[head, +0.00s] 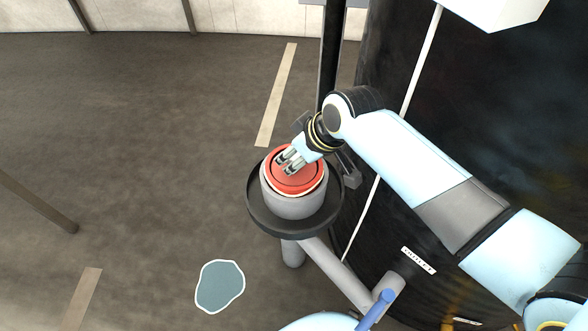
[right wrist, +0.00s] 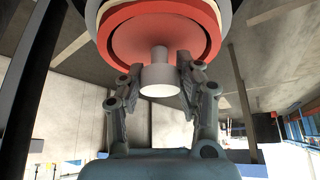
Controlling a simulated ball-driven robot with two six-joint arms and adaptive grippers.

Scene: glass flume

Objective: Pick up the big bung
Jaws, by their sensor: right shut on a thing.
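The big bung (head: 303,183) is a wide red disc with a pale rim. It sits in the top of a grey upright pipe end (head: 292,206), which stands inside a round black tray (head: 255,210). My right gripper (head: 285,165) is over the bung, reaching in from the upper right. In the right wrist view the red bung (right wrist: 203,32) has a short grey knob (right wrist: 160,82), and my right gripper's fingers are shut on this knob from both sides. I cannot tell whether the bung is lifted at all. My left gripper is not in view.
A large dark tank wall (head: 480,110) fills the right side, with a grey pipe (head: 335,270) and a blue lever (head: 377,308) low down. A dark post (head: 330,60) stands behind the tray. A puddle (head: 220,286) lies on the open floor at left.

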